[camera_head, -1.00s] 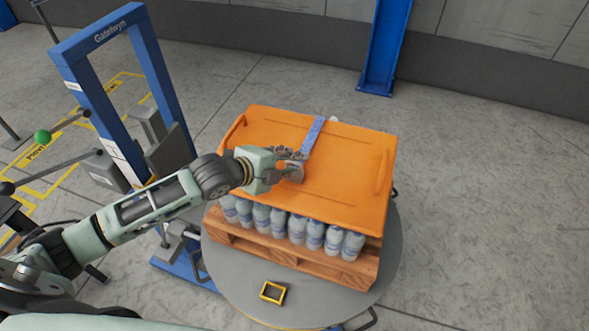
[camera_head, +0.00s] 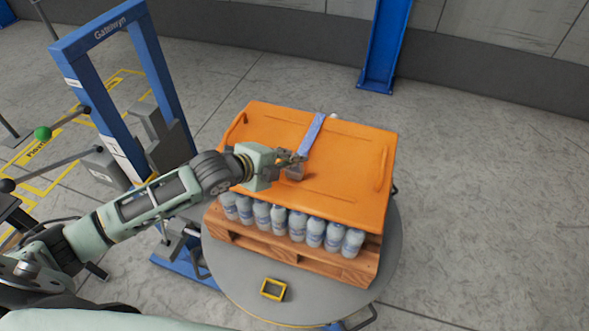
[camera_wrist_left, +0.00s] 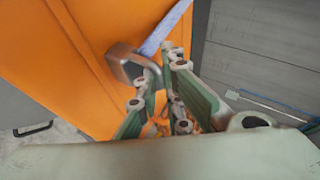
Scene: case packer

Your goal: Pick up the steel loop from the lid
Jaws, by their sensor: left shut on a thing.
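The orange lid (camera_head: 345,165) lies over the bottles on the pallet; it also fills the left of the left wrist view (camera_wrist_left: 95,60). The grey steel loop (camera_head: 294,174) is on the lid's top by the lower end of a blue strap (camera_head: 312,134). In the left wrist view the loop (camera_wrist_left: 122,62) stands at the fingertips, with the strap (camera_wrist_left: 164,30) behind it. My left gripper (camera_head: 290,159) comes in from the left and is shut on the loop. The fingers (camera_wrist_left: 162,85) hide part of the loop.
Several bottles (camera_head: 295,228) stand under the lid on a wooden pallet (camera_head: 290,250) on a round grey turntable (camera_head: 235,278). A yellow frame (camera_head: 273,289) lies at its front. A blue machine post (camera_head: 160,75) stands left, close to my arm. The floor at right is clear.

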